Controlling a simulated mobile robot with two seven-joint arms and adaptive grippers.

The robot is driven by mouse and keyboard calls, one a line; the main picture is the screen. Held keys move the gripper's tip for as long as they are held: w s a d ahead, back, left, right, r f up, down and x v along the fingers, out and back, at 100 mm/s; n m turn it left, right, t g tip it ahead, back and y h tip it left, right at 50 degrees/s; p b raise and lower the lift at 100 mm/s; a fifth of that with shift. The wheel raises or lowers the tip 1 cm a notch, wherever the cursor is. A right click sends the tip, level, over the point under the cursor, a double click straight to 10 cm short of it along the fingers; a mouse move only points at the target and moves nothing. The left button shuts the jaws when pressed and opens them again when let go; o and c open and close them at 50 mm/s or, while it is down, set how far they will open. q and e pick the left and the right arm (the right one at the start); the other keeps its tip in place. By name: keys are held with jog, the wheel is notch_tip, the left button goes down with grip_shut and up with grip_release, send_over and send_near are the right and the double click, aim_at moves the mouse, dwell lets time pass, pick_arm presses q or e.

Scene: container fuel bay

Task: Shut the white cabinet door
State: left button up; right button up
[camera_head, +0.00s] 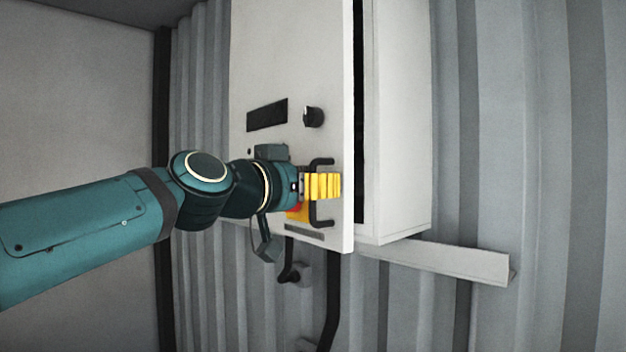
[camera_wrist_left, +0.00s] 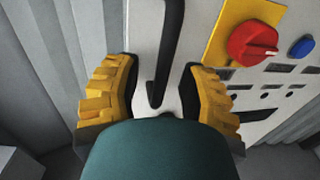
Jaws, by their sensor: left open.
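The white cabinet door (camera_head: 275,50) stands slightly ajar, with a dark gap between its right edge and the white cabinet body (camera_head: 400,130). A black handle (camera_head: 329,221) is on the door near its right edge. My left gripper (camera_head: 325,186) is at the handle. In the left wrist view the open yellow fingers (camera_wrist_left: 158,95) are on either side of the black handle (camera_wrist_left: 165,50), with space between. Whether either finger touches the door cannot be told. My right gripper is not in view.
A black knob (camera_head: 314,117) and a dark panel (camera_head: 267,115) are on the door. A red rotary switch (camera_wrist_left: 252,41) and a blue button (camera_wrist_left: 301,47) show beside the handle. A rail (camera_head: 450,262) runs below the cabinet on the corrugated wall (camera_head: 530,140).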

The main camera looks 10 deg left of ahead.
aim_at(342, 184)
pick_arm(q)
grip_shut()
jog(key=w+d+p, duration=0.3)
jog(key=w+d, duration=0.1)
jog(key=shift+w+d+r, duration=0.1)
jog(key=shift+w+d, duration=0.05)
jog(key=shift+w, duration=0.05)
jog(key=shift+c, duration=1.2)
grip_release()
jog(key=shift+o, duration=1.2)
jog(key=shift+s, duration=0.15)
jog(key=shift+a, duration=0.2)
jog(key=v, duration=1.2)
jog(key=shift+s, duration=0.1)
